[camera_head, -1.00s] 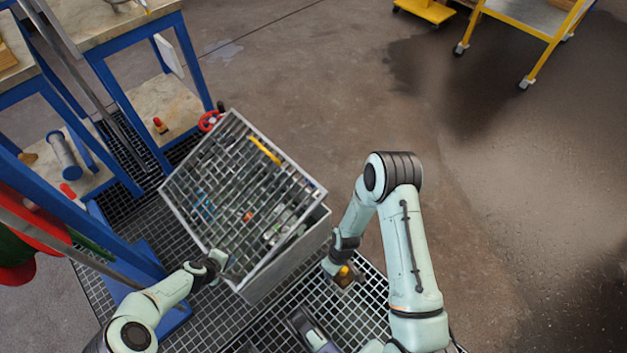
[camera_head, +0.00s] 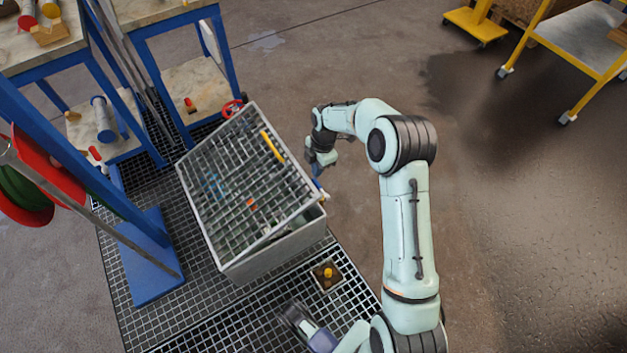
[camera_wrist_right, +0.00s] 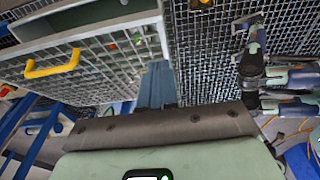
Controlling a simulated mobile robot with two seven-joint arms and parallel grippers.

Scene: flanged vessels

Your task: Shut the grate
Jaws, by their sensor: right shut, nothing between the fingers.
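The grate (camera_head: 232,160) is a grey barred lid with a yellow handle (camera_head: 272,145) near its upper right edge. It lies tilted over a grey open-topped box (camera_head: 275,250), with a gap showing between the two at the lower right. Colored items show through its bars. In the wrist view the grate (camera_wrist_right: 95,75) and its yellow handle (camera_wrist_right: 52,66) are at the upper left. My right gripper (camera_head: 317,187) is shut and empty, just beside the grate's right corner; I cannot tell whether it touches.
A small brown box with a yellow item (camera_head: 328,275) sits on the floor grating near the grey box. Blue-framed workbenches (camera_head: 165,20) stand at the left, with a red and green reel (camera_head: 30,190). Open floor lies at the right, with a yellow cart (camera_head: 580,50) beyond.

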